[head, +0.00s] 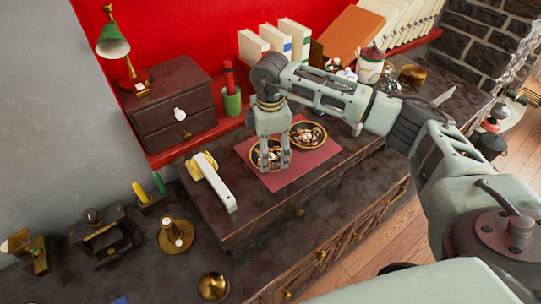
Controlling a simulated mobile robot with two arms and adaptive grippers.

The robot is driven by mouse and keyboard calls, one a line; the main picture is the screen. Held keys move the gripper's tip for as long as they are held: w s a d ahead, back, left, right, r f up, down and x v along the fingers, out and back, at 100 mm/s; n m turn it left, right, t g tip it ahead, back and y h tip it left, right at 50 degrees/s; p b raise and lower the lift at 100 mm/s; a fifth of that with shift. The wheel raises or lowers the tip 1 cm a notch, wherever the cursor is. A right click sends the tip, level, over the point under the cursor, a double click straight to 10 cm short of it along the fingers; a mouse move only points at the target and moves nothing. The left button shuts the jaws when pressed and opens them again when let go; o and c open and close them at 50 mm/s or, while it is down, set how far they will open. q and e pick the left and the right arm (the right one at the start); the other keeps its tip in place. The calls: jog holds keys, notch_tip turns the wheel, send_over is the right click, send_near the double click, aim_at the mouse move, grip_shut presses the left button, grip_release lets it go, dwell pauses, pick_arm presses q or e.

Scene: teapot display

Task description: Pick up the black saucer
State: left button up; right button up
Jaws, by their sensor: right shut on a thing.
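Two dark round saucers with gold rims and a white-and-orange pattern are over the red mat (297,174) on the dark wooden cabinet top. My right gripper (274,167) points down at the left black saucer (255,157). Its fingers are shut on that saucer and hide part of it. I cannot tell whether this saucer touches the mat. The other saucer (315,139) lies just to the right and behind, apart from the fingers. My left gripper is not in view.
A white-handled tool (217,185) lies left of the mat. A small drawer chest (172,105) and a green cup (232,103) stand behind. A white jar with a red lid (370,68) stands behind my right arm. Brass items stand on the lower left surface.

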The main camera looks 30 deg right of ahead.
jog(key=shift+s+f, duration=0.4)
jog(key=shift+f, duration=0.15)
jog(key=shift+c, duration=1.1)
jog(key=shift+r, duration=0.25)
jog(key=shift+c, duration=0.9)
jog(key=shift+w+r+b, duration=0.1)
jog(key=shift+r+b, duration=0.2)
jog(key=shift+r, duration=0.1)
grip_shut()
notch_tip(320, 180, up, 3)
jog(key=shift+d+f+b, duration=0.1)
jog(key=shift+f+b, duration=0.05)
jog(key=shift+b, duration=0.3)
jog(key=s+d+r+b, duration=0.2)
jog(key=s+d+r, duration=0.2)
jog(key=d+r, duration=0.3)
jog(key=d, duration=0.3)
jog(key=shift+d+r, duration=0.15)
jog(key=shift+d, duration=0.25)
jog(key=shift+w, duration=0.1)
